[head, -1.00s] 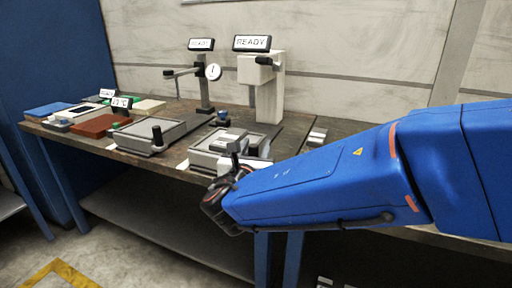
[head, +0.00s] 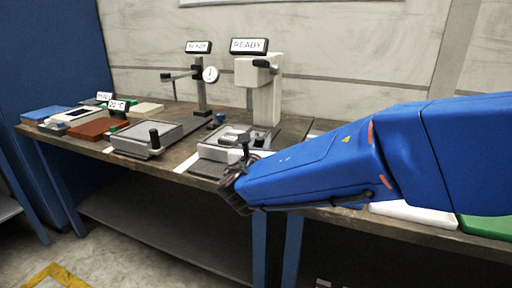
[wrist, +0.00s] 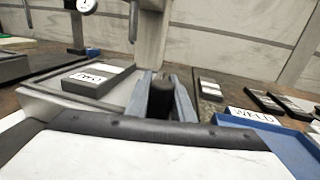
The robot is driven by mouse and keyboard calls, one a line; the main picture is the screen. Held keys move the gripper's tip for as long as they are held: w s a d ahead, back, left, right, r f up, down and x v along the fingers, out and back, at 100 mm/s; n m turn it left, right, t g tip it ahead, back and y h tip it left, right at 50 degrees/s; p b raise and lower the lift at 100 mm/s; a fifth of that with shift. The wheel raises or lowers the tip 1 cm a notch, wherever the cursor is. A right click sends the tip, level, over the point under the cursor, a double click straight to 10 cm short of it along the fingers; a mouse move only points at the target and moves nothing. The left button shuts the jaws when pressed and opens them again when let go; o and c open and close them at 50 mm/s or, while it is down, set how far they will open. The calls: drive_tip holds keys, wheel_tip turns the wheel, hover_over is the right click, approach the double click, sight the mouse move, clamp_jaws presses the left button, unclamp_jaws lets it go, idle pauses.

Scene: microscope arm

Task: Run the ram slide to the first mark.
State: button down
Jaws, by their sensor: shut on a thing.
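The slide carriage under the beige press column is a grey tray (head: 213,152), also in the wrist view (wrist: 40,103). Its upright black knob (wrist: 160,98) stands between my gripper's fingers (wrist: 162,97) at the near edge. My gripper (head: 245,150) is shut on this knob; in the head view my wrist partly covers the tray's near right corner. A dark block with a white label (wrist: 97,79) lies on the tray. The beige column (head: 266,98) rises behind it with a READY sign (head: 249,46) and a black handle. I cannot make out the marks along the slide.
A dial-gauge stand (head: 202,93) is behind. A blue tray (wrist: 293,147) with a label lies to the right in the wrist view. Boxes and boards fill the bench's left end.

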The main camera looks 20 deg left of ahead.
drive_tip(key=w, duration=0.7)
drive_tip(key=shift+d, duration=0.25)
drive_tip(key=c, duration=1.5)
unclamp_jaws()
drive_tip(key=shift+s, duration=0.1)
drive_tip(key=shift+c, duration=0.2)
drive_tip(key=s, duration=0.5)
drive_tip(key=s+d, duration=0.1)
drive_tip(key=s, duration=0.5)
drive_tip(key=s+d, duration=0.1)
drive_tip(key=s, duration=0.5)
drive_tip(key=shift+s, duration=0.15)
